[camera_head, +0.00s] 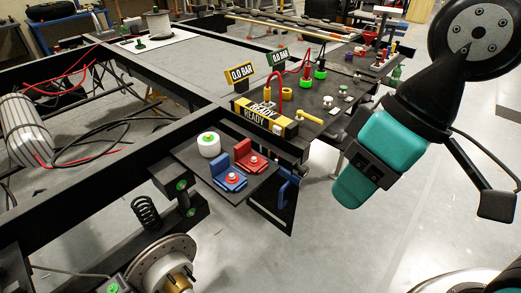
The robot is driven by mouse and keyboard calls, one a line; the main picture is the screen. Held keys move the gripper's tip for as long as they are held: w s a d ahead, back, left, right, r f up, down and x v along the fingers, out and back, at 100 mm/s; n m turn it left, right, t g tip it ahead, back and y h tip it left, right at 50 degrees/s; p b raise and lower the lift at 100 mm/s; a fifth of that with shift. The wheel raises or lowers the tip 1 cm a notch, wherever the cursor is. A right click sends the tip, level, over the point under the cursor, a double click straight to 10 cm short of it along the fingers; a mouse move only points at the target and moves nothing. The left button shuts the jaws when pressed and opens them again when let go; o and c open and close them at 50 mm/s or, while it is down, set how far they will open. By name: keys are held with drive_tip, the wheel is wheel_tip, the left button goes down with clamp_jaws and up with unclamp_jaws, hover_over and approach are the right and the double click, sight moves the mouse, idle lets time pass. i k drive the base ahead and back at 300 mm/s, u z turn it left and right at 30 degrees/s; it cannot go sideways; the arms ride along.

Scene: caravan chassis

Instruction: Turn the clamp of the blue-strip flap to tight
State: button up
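A dark flap-like panel (272,214) hangs below the front edge of a small black shelf. A blue part (288,188) shows at its upper right. It may be the clamp or strip; its shape and turn position are too small to tell. My gripper (368,168), at the end of my teal and black arm, hangs in the air to the right of the panel, apart from it. Its fingers cannot be made out clearly, and nothing is visibly held.
The black shelf (205,183) carries a blue bracket (223,172), a red bracket (246,154) and a white roll (208,146). Behind are a yellow-black READY block (262,117) and two 0.0 BAR signs. A brake disc (160,262) is at lower left. Floor right of the panel is clear.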

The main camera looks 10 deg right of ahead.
sight(304, 171)
drive_tip(key=u, duration=1.4)
drive_tip(key=k, duration=0.55)
drive_tip(key=z, duration=1.25)
